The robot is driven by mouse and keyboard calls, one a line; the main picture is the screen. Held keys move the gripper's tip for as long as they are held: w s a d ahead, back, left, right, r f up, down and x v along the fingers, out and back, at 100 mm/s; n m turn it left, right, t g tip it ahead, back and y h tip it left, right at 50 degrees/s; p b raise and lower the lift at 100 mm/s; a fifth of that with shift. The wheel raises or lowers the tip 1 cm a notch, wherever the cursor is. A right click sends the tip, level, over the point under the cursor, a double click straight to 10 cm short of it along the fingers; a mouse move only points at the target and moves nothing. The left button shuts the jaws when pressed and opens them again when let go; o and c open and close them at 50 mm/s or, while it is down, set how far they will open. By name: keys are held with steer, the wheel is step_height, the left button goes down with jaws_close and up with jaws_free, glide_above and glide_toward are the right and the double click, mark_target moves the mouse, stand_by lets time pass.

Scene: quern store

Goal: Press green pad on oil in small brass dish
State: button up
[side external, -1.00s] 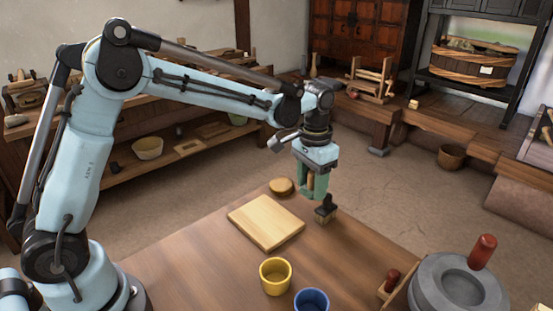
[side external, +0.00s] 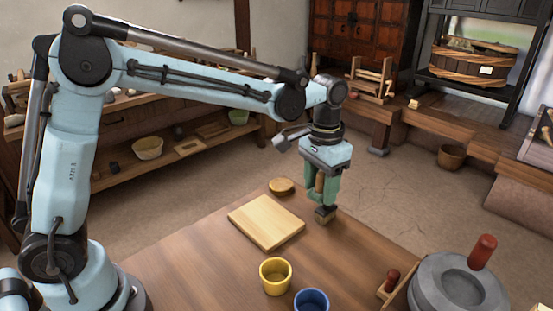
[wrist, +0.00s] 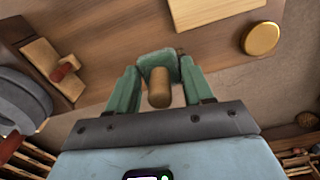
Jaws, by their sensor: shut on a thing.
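My gripper (side external: 322,203) is low over the far right corner of the table. It is shut on an upright tool with a wooden handle (wrist: 160,88); a green part, probably the green pad (wrist: 158,60), shows at its far end between the green fingers. A round brass-coloured dish (side external: 281,186) sits left of the gripper, beyond the board. The dish also shows at upper right in the wrist view (wrist: 262,38). Oil cannot be made out.
A pale wooden board (side external: 266,223) lies left of the gripper. A yellow cup (side external: 275,276) and a blue cup (side external: 311,301) stand nearer the front. A grey stone quern (side external: 458,287) with a red handle is at front right. Bare table lies between the block and the cups.

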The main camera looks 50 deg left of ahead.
steer(key=w+a, duration=0.1)
steer(key=a, duration=0.2)
steer(key=w+a, duration=0.2)
steer(key=a, duration=0.1)
steer(key=w+a+f, duration=0.1)
steer(key=a, duration=0.3)
steer(key=shift+w, duration=0.15)
glide_toward(281, 184)
steer(key=shift+f, duration=2.7)
steer(key=shift+f, duration=0.6)
steer(key=shift+r, duration=0.1)
steer(key=shift+c, duration=0.2)
step_height(281, 184, up, 7)
stand_by(0.4)
steer(key=shift+d, duration=0.1)
